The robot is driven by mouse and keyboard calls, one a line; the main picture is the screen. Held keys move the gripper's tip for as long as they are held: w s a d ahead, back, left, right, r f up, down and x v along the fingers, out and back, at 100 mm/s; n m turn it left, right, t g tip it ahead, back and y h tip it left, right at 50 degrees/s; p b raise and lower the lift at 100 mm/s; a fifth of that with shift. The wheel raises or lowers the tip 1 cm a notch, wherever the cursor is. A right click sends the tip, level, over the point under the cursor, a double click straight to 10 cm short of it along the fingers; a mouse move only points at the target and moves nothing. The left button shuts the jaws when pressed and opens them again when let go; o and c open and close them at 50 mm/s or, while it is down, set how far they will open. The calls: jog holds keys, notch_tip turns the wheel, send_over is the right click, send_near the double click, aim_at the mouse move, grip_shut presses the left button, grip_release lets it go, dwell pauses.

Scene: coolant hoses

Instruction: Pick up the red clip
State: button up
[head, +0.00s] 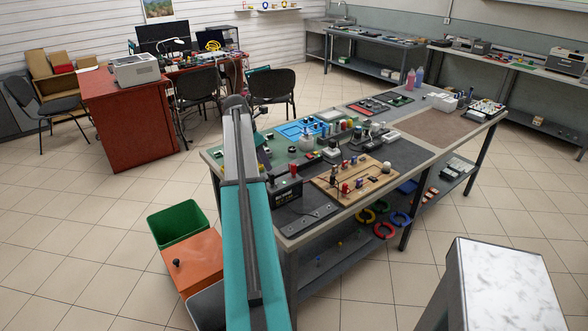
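A wooden board (330,190) lies on the near part of the long grey workbench and carries several small fittings. The fingers of my gripper do not show, and I see nothing held.
A black box (286,191) stands left of the board. Crowded trays and parts fill the bench behind it; a brown mat (421,129) at the right is mostly bare. A green bin (177,222) and an orange box (194,262) stand at the lower left. Tiled floor is open around.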

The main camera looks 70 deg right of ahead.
send_near(294, 165)
notch_tip(294, 165, up, 3)
jog(key=w, duration=0.1)
jog(key=shift+w+a+n, duration=0.15)
jog(key=shift+a+n, duration=0.15)
jog(key=shift+a, duration=0.1)
jog(key=p+x, duration=0.2)
jog(key=x, duration=0.6)
jog(key=shift+d+f, duration=0.2)
jog(key=shift+d, duration=0.05)
jog(key=shift+s+p+x, duration=0.25)
jog(key=shift+p+x, duration=0.85)
jog(key=shift+x, duration=0.15)
jog(key=shift+p+x, duration=0.35)
jog(key=shift+x, duration=0.95)
jog(key=shift+a, duration=0.1)
